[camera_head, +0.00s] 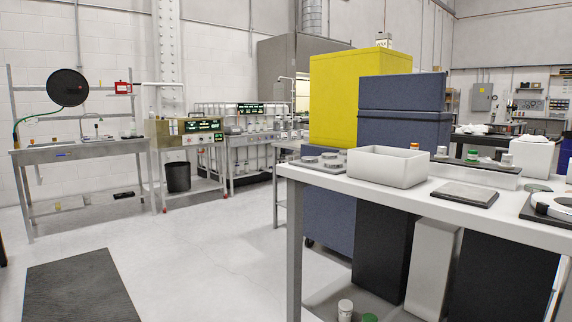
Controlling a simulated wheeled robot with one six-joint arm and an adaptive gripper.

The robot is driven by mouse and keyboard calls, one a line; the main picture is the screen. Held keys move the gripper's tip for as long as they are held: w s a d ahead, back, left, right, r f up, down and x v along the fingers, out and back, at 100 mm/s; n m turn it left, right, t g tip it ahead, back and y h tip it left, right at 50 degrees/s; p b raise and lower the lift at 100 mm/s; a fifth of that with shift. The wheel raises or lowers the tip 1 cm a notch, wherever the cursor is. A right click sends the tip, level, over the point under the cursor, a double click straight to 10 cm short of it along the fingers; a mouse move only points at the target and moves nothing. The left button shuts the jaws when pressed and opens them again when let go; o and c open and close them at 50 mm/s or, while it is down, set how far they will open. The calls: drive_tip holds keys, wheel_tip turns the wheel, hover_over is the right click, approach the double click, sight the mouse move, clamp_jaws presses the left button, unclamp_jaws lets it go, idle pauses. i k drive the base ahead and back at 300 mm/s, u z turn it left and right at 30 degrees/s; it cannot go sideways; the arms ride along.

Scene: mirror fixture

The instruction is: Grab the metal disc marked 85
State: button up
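Several grey metal discs (329,156) sit on a flat holder at the back left end of the white-topped table (400,188). They are small in the picture, and I cannot read any marking, so I cannot tell which is 85. A single flat grey disc-like piece (537,187) lies further right on the same table. A round pale ring-shaped part (556,206) sits on a dark base at the right edge, partly cut off. My gripper is not in view.
A white open box (386,167) and a grey plate (464,194) are on the table. Dark and white bins (432,268) stand below it. A yellow cabinet (345,95) and blue-grey cabinet (403,100) stand behind. The floor (200,260) left of the table is clear around a black mat (80,290).

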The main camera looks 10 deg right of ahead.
sight(329, 163)
drive_tip(key=u, duration=0.45)
drive_tip(key=i, duration=0.65)
drive_tip(key=u, duration=0.25)
